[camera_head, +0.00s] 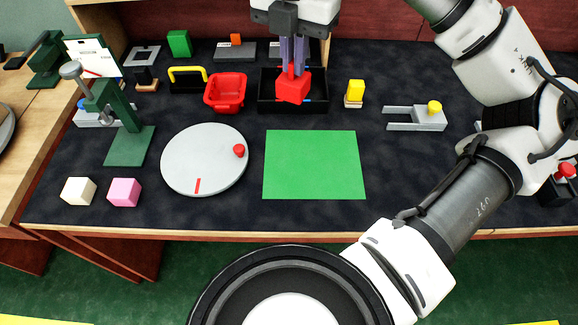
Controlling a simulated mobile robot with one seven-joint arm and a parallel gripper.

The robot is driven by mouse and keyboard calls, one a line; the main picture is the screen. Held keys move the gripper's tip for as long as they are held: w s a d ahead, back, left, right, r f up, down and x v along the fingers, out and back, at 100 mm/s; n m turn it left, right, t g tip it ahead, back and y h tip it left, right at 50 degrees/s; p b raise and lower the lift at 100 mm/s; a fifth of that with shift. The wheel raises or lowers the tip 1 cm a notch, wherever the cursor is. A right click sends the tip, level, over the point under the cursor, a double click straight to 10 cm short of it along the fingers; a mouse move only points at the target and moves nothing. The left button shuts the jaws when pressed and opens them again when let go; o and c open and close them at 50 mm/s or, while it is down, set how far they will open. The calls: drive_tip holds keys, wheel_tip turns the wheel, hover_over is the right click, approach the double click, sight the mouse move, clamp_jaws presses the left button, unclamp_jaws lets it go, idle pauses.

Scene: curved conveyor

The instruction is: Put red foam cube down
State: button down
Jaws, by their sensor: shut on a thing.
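The red foam cube (293,90) is held between the fingers of my gripper (292,70), which points down at the back of the dark table (400,170). The cube appears in front of a black tray (265,105). I cannot tell whether it touches the tray or hangs above it. The cube hides part of the tray's inside. My gripper is shut on the cube.
A red bin (213,101) and a yellow block (355,91) flank the black tray. A green mat (314,164) lies bare in front, beside a round grey disc (206,160). White (78,191) and pink (124,192) cubes sit front left. My arm spans the right side.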

sight(288, 97)
drive_tip(key=shift+s+a+f, duration=0.1)
drive_tip(key=shift+a+f, duration=0.05)
drive_tip(key=shift+a, duration=0.2)
drive_tip(key=shift+n, duration=0.3)
wheel_tip(288, 97, down, 20)
drive_tip(key=shift+r+b, duration=0.1)
drive_tip(key=shift+b, duration=0.6)
drive_tip(key=c, duration=1.6)
unclamp_jaws()
drive_tip(key=shift+o, duration=0.2)
wheel_tip(288, 97, up, 12)
drive_tip(key=shift+r, duration=0.1)
